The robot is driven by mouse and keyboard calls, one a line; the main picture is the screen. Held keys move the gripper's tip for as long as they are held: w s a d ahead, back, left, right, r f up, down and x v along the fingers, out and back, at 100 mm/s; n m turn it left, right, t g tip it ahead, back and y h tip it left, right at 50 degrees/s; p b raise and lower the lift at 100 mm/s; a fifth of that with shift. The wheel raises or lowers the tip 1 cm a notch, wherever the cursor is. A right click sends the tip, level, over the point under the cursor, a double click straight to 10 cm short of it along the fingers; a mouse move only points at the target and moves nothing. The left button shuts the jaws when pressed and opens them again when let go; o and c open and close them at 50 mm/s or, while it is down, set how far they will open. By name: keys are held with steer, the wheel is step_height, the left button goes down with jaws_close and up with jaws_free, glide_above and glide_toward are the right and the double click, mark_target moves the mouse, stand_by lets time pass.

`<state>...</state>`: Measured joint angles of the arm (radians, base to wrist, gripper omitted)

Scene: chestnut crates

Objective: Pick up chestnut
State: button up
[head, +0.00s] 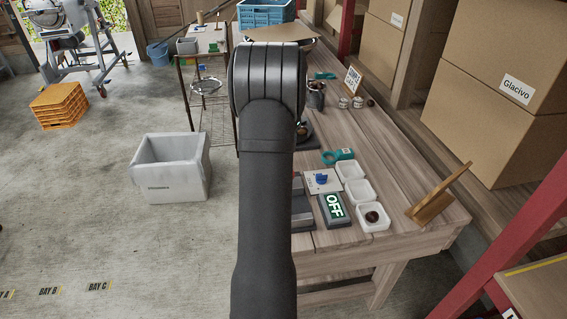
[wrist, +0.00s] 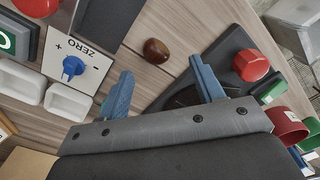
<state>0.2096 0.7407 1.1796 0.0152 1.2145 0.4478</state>
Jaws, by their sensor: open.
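In the wrist view a shiny brown chestnut (wrist: 156,51) lies on the bare wooden table. My gripper (wrist: 160,65) is open, with its two blue fingers apart and nothing between them. The chestnut shows just beyond the fingertips, roughly centred between them, and looks apart from both. In the head view my arm hides the gripper and this chestnut. Another round brown thing, which looks like a chestnut (head: 373,216), sits in the front white dish (head: 361,228).
In the wrist view a dark base with a red knob (wrist: 251,65) is close to the right finger. A panel with a blue knob (wrist: 72,67) and white dishes (wrist: 66,103) are at left. In the head view a wooden stand (head: 438,195) is at the table's right.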

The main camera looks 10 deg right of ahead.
steer(key=shift+w+d+f, duration=0.1)
steer(key=shift+d+f, duration=0.1)
steer(key=shift+f, duration=0.9)
steer(key=shift+d+f, duration=0.15)
steer(key=shift+f, duration=1)
steer(key=shift+w+d+f, duration=0.1)
steer(key=shift+d+f, duration=0.1)
steer(key=shift+f, duration=0.9)
steer(key=c, duration=1.1)
